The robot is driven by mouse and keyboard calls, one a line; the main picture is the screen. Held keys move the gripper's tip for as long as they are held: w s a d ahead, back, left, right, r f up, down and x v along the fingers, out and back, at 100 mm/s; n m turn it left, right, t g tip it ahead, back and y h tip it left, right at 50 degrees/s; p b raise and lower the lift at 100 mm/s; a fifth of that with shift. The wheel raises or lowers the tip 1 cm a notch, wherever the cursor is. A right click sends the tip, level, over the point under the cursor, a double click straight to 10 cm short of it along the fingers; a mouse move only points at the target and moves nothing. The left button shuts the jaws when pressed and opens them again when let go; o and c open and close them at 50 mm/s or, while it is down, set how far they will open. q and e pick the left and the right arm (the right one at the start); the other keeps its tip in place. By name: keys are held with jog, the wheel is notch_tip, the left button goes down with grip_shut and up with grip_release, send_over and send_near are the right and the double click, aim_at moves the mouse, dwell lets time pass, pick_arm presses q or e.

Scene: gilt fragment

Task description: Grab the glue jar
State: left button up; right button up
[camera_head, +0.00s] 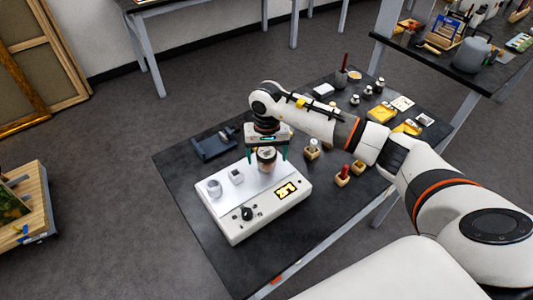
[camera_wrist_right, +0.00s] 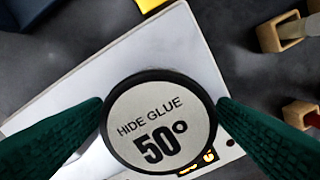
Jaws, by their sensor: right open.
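The glue jar (camera_wrist_right: 158,122) has a round pale lid with a dark rim, printed "HIDE GLUE 50°". In the head view the jar (camera_head: 266,160) stands on the far right part of the white hotplate box (camera_head: 235,222). My right gripper (camera_head: 267,157) points down over the jar. In the wrist view its two green fingers stand on either side of the lid, open and very close to the rim. I cannot tell whether they touch it. The lower part of the jar is hidden in the wrist view. My left gripper is not in view.
Wooden blocks with red (camera_head: 343,176) and pale (camera_head: 312,149) tools stand to the right. Several small items crowd the table's far right.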

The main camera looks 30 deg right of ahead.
jog(key=shift+f, duration=0.7)
jog(key=c, duration=1.3)
